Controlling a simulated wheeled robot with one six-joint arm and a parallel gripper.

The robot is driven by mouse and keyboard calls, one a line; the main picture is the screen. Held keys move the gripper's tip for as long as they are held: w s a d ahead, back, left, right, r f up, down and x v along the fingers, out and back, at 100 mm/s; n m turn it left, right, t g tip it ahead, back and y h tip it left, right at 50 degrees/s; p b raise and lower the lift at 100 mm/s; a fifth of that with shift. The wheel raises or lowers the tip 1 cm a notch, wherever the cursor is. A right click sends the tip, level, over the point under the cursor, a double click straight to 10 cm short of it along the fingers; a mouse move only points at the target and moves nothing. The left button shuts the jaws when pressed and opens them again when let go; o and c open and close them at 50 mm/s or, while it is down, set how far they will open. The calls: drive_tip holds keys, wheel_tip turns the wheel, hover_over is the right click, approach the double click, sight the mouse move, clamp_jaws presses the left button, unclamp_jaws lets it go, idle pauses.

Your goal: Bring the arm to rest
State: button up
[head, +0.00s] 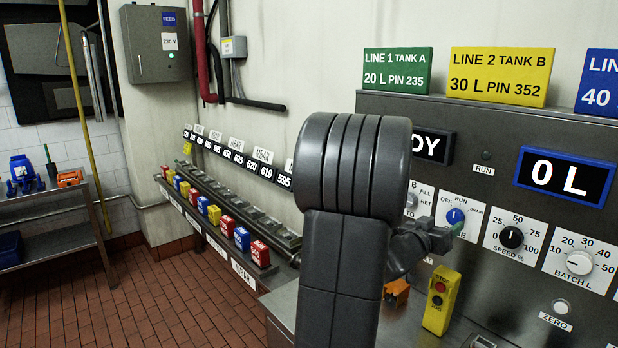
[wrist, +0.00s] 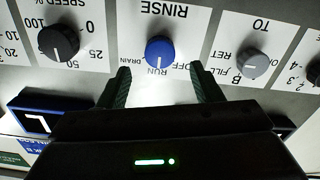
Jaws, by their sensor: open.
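My arm rises in front of the steel control panel in the head view. My gripper (head: 452,232) is at the panel's face, just below the blue knob (head: 455,216) in the picture, partly hidden behind my own arm. In the upside-down wrist view my gripper (wrist: 160,72) is open, with its two dark green fingers apart and nothing between them. The blue knob also shows in the wrist view (wrist: 159,50), just beyond the fingertips and centred between them. Its marks read RUN, OFF and DRAIN. I cannot tell the exact gap to the panel.
A black speed knob (head: 511,237) and a grey batch knob (head: 579,262) sit to the right. A yellow button box (head: 441,300) and an orange object (head: 397,291) are below. A valve rail (head: 225,207) lies left; the tiled floor (head: 130,310) there is clear.

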drive_tip(key=v, duration=0.5)
drive_tip(key=shift+s+a+b, duration=0.15)
drive_tip(key=shift+a+b, duration=0.05)
drive_tip(key=shift+b, duration=0.15)
drive_tip(key=shift+a, duration=0.1)
